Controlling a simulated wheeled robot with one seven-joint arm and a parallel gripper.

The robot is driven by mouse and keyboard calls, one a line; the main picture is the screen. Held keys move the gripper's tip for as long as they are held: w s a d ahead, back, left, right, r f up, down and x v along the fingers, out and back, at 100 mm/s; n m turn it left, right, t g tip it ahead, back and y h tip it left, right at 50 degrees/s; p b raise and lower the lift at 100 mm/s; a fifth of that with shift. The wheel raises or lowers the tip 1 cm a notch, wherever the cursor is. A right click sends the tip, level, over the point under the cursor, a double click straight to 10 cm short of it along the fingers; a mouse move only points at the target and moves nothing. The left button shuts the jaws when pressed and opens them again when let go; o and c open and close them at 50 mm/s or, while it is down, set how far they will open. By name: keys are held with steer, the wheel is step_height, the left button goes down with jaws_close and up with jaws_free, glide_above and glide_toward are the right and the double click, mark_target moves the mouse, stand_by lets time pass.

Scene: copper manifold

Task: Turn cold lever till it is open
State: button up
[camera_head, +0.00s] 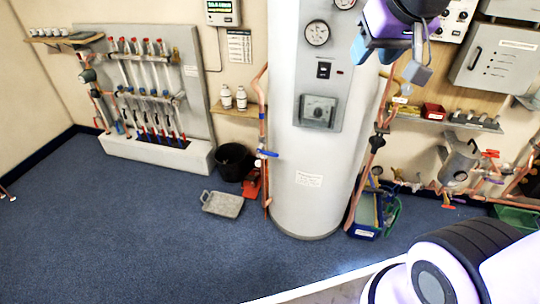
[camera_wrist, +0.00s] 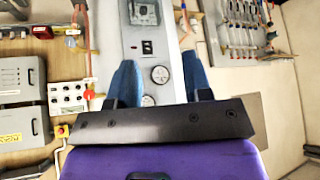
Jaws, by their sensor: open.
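A blue lever (camera_head: 267,153) sits on the copper pipe at the left side of the tall white cylinder (camera_head: 322,215). It lies roughly level, across the upright pipe. No label on it is readable, so I cannot be sure that it is the cold lever. My gripper (camera_head: 390,56) is high at the upper right of the head view, in front of the cylinder's right edge, well apart from this lever. In the wrist view my gripper (camera_wrist: 160,78) has its two blue fingers spread, with nothing between them. I cannot make out the blue lever in the wrist view.
A pipe panel (camera_head: 205,105) with red and blue handles stands at the left wall. A black bucket (camera_head: 233,161) and a grey tray (camera_head: 222,204) are on the floor near the cylinder. A shelf and pipework (camera_head: 460,165) fill the right. The blue carpet (camera_head: 130,240) is mostly clear.

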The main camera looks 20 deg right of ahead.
steer(key=w+a+f+m+t, duration=0.1)
steer(key=w+t, duration=0.1)
steer(key=w, duration=1.1)
steer(key=m+t+y, duration=0.3)
steer(key=m+t, duration=0.3)
steer(key=t, duration=0.1)
glide_above(270, 154)
steer(key=a, duration=0.2)
step_height(270, 154, down, 30)
step_height(270, 154, down, 11)
steer(key=m+t, duration=0.1)
steer(key=m, duration=0.2)
steer(key=s+d+f+m+t+h, duration=0.1)
steer(key=s+f+m+t+h, duration=0.25)
steer(key=f, duration=0.75)
steer(key=s+f+m+h, duration=0.2)
steer(key=s+f+m, duration=0.3)
steer(key=f, duration=0.5)
steer(key=shift+n, duration=0.55)
steer(key=x, duration=0.9)
steer(key=shift+w+r, duration=0.1)
steer(key=shift+w, duration=0.2)
jaws_close()
